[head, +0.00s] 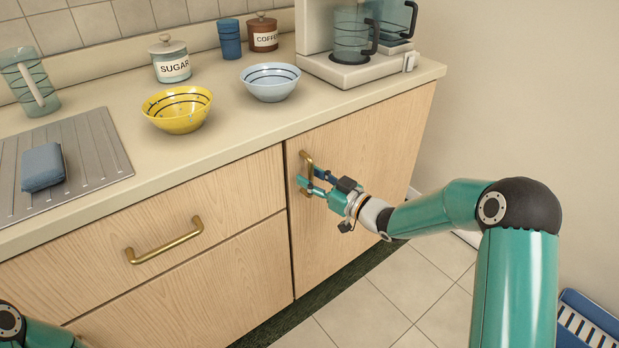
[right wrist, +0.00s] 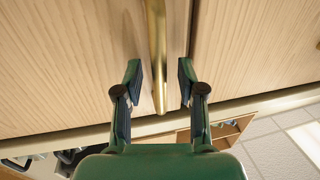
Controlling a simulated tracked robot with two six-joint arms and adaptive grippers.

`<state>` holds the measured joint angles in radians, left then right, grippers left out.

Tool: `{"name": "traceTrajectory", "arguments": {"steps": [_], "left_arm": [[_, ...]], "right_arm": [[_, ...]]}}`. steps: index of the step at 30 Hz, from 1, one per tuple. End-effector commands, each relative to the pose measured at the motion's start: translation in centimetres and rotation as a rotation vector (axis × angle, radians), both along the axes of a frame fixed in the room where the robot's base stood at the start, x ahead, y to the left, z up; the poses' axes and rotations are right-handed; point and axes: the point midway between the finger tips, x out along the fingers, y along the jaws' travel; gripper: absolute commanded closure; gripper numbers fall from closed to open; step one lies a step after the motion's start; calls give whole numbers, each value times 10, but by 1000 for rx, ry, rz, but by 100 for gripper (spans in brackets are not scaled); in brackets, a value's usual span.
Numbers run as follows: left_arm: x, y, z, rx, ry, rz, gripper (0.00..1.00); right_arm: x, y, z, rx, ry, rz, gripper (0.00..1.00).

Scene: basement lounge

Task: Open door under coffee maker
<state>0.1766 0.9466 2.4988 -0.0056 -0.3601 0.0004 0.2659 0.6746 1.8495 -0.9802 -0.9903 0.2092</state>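The coffee maker (head: 345,65) stands on the right end of the counter. Below it is a light wood door (head: 365,165), which is closed flush with the cabinet front. The door has an upright brass handle (head: 307,165) near its left edge. My right gripper (head: 309,182) is at this handle with its fingers apart. In the right wrist view, the brass handle (right wrist: 157,50) lies between the two open fingers of my right gripper (right wrist: 160,78), with a gap on each side. My left gripper is out of view; only part of the left arm shows at the lower left.
A wide drawer (head: 190,215) with a brass handle (head: 165,241) lies left of the door. A blue crate (head: 590,315) is on the floor at right. Tiled floor (head: 365,310) before the door is free.

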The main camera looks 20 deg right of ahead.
Motion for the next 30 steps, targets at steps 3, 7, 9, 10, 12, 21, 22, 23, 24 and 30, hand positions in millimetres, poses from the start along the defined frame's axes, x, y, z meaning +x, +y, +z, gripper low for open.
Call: {"name": "traceTrajectory", "arguments": {"steps": [3, 7, 9, 10, 12, 21, 22, 23, 24, 30], "left_arm": [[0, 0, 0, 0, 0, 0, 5], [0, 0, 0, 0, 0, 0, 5], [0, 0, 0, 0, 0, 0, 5], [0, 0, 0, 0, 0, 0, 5], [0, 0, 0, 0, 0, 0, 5], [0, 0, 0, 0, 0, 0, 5], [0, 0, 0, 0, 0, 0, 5], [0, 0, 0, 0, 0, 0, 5], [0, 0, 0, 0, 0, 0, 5], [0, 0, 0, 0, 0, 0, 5]], "right_arm": [[3, 2, 0, 1, 1, 0, 61], [4, 2, 0, 1, 1, 0, 61], [3, 2, 0, 1, 1, 0, 61], [3, 2, 0, 1, 1, -1, 61], [3, 2, 0, 1, 1, -1, 71], [3, 2, 0, 1, 1, 0, 100], [3, 2, 0, 1, 1, 0, 100], [3, 2, 0, 1, 1, 0, 100], [3, 2, 0, 1, 1, 0, 100], [2, 4, 0, 1, 1, 4, 100]]}}
